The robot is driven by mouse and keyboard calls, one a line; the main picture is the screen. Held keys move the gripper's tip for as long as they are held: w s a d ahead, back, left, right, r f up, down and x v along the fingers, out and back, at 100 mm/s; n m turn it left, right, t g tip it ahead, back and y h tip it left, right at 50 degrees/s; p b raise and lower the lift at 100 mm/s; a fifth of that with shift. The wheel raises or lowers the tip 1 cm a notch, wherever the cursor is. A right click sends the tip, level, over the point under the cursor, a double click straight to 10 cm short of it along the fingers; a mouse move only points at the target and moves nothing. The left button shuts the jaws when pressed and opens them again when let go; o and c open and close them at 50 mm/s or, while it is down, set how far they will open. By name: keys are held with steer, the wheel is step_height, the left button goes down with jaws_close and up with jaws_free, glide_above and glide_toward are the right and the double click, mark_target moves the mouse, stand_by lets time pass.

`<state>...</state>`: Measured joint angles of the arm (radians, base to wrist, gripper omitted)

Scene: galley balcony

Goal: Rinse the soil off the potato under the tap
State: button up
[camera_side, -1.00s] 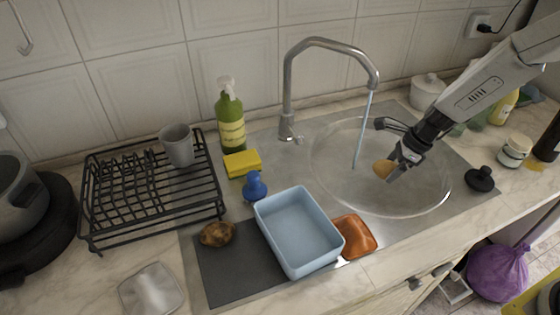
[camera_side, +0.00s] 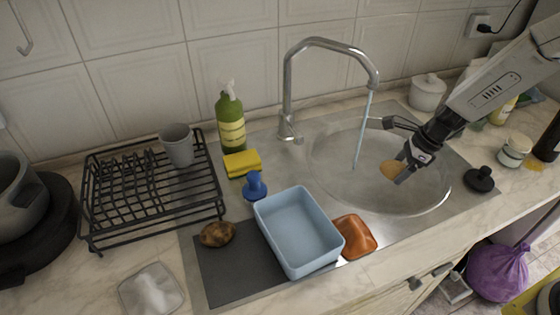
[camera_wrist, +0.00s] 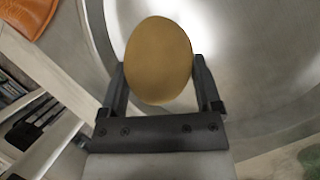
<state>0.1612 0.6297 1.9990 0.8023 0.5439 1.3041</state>
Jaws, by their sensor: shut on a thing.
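My gripper (camera_side: 402,171) is shut on a smooth tan potato (camera_side: 390,169), held over the round sink basin (camera_side: 330,185). In the wrist view the potato (camera_wrist: 158,60) sits between both fingers, and its visible face shows no dark soil. Water (camera_side: 363,130) runs from the tap (camera_side: 330,43) in a thin stream to the left of the potato, apart from it in the side view. A second potato (camera_side: 217,234), brown with dark patches, lies on the left of the counter by the dark mat.
A blue tub (camera_side: 300,228) and an orange cloth-like thing (camera_side: 354,237) lie left of the basin. A dish rack (camera_side: 150,200), green spray bottle (camera_side: 230,120), yellow sponge (camera_side: 242,164) and blue brush (camera_side: 255,184) stand farther left. A black knob-like thing (camera_side: 480,179) is at right.

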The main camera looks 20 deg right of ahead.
steer(key=shift+s+r, duration=1.05)
steer(key=shift+s, duration=0.3)
steer(key=r+n+g+h, duration=0.1)
steer(key=n+g, duration=0.1)
steer(key=n, duration=0.6)
steer(key=r+n+g+h, duration=0.1)
steer(key=n+g+h, duration=0.1)
steer(key=n, duration=0.6)
steer(key=r+n+g+h, duration=0.1)
steer(key=n+g+h, duration=0.1)
steer(key=n, duration=0.7)
steer(key=shift+s+a+r+g, duration=0.2)
steer(key=shift+s+g, duration=0.1)
steer(key=shift+s, duration=0.1)
